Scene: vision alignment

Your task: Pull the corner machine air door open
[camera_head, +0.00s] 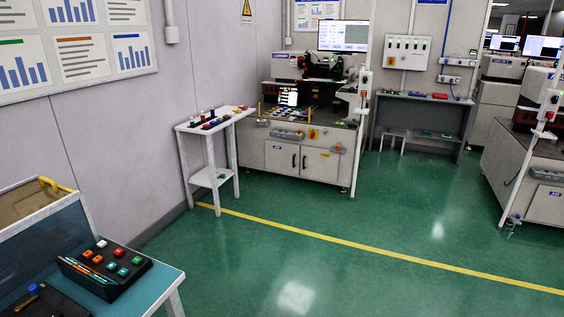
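The corner machine (252,148) stands at the back against the grey walls, with a lit monitor (343,36) above it. Its lower front has a left cabinet door (278,156) and a right cabinet door (322,167). Both look shut, with two dark upright handles (299,161) side by side at the middle. I cannot tell which part is called the air door. Neither of my grippers is in view, and nothing of mine touches the machine.
A small white side table (216,124) with small items stands left of the machine. A blue-topped table (160,281) with a button box (105,267) is near at lower left. Another machine (536,185) stands at right. The green floor (330,225) between is clear, crossed by a yellow line.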

